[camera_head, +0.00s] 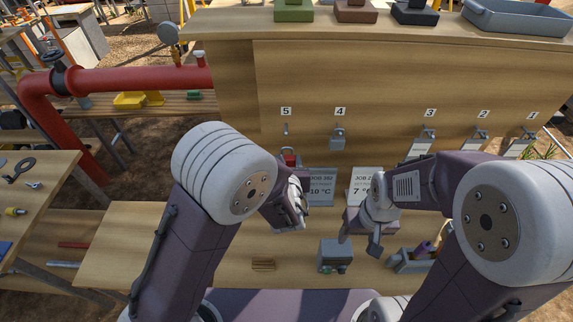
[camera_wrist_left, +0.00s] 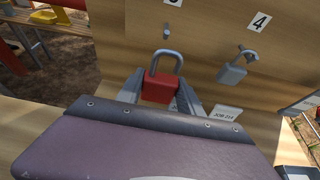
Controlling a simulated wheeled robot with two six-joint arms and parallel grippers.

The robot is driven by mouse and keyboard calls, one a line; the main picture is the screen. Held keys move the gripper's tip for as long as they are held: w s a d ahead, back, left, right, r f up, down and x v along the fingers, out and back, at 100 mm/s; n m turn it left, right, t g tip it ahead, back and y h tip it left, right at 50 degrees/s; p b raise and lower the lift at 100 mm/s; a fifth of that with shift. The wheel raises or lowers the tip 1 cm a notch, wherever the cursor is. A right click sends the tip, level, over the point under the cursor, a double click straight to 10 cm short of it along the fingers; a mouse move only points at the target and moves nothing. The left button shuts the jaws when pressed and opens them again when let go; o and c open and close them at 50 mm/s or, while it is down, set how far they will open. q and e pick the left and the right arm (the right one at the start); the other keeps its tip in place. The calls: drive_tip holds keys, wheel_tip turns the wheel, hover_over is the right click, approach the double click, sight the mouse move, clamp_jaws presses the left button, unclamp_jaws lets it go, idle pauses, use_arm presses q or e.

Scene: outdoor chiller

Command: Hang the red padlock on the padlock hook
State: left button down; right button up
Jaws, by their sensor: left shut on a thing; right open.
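The red padlock (camera_head: 289,161) is held by its body in my left gripper (camera_head: 291,167), with its grey shackle pointing up. In the left wrist view the red padlock (camera_wrist_left: 159,89) sits between the fingers of my left gripper (camera_wrist_left: 160,96). A small bare hook (camera_head: 286,129) sticks out of the wooden board under label 5, just above the padlock. That hook also shows in the wrist view (camera_wrist_left: 167,31), apart from the shackle. My right gripper (camera_head: 359,240) is open and empty above the bench, to the right of the left one.
A grey padlock (camera_head: 338,140) hangs under label 4. Tags hang under labels 3, 2 and 1. A red pipe (camera_head: 130,80) runs at left.

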sight(285, 156)
use_arm(q)
drive_tip(key=shift+w+a, duration=0.15)
drive_tip(key=shift+w, duration=0.95)
drive_tip(key=shift+w+a+b, duration=0.2)
drive_tip(key=shift+w+b, duration=0.15)
drive_tip(key=shift+w, duration=0.3)
drive_tip(key=shift+w+d, duration=0.2)
drive_tip(key=shift+w, duration=0.1)
drive_tip(key=shift+r, duration=0.1)
drive_tip(key=shift+a+b, duration=0.15)
drive_tip(key=shift+b, duration=0.2)
